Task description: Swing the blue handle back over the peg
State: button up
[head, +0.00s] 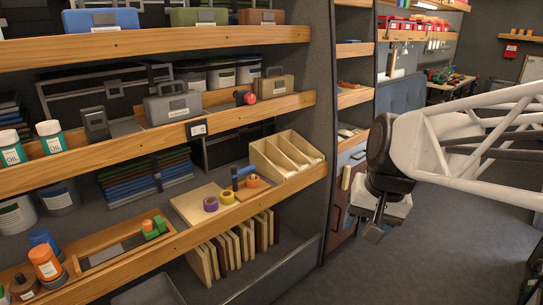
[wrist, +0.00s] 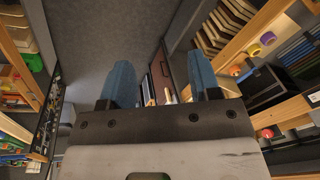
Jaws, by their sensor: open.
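A wooden board (head: 190,207) lies on the lower shelf at the centre of the head view. A small dark-blue handle-like piece (head: 240,174) stands at its back right, beside an orange piece (head: 253,181). The peg cannot be told apart at this size. A purple ring (head: 210,204) and a yellow ring (head: 227,197) sit at the board's front. My gripper (head: 374,231) hangs over the aisle, well right of the board and apart from it. In the wrist view my gripper (wrist: 162,80) has two blue fingertips spread wide, with nothing between them.
A wooden divided tray (head: 287,156) stands right of the board. Upright wooden slats (head: 230,250) stand below the shelf.

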aim_at(235, 167)
jog(key=w+a+m+g+y, duration=0.1)
jog(key=w+a+m+y, duration=0.3)
jog(key=w, duration=1.5)
jog(key=w+a+m+g+h, duration=0.15)
jog(key=w+a, duration=0.45)
jog(key=w, duration=1.3)
jog(key=w+a+f+m+y, duration=0.1)
jog(key=w+a+f+m, duration=0.1)
jog(key=w+a+f, duration=0.2)
jog(key=w+a+f+m+g+y, duration=0.1)
jog(key=w+a+f, duration=0.4)
jog(key=w+f, duration=0.5)
jog(key=w+a+f+m+g+y, duration=0.1)
jog(key=w+a+f, duration=0.4)
jog(key=w, duration=0.9)
notch_tip(235, 167, down, 3)
jog(key=shift+w+a+r+m+y, duration=0.1)
jog(key=shift+w+a+m+y, duration=0.15)
jog(key=shift+m+y, duration=0.6)
jog(key=s+a, duration=0.1)
jog(key=a, duration=0.3)
jog(key=s+a, duration=0.2)
jog(key=a, duration=0.1)
jog(key=s+a, duration=0.1)
jog(key=a, duration=0.3)
jog(key=shift+s+a+f, duration=0.2)
jog(key=shift+a+f, duration=0.15)
jog(key=shift+f, duration=0.05)
jog(key=shift+x, duration=1.05)
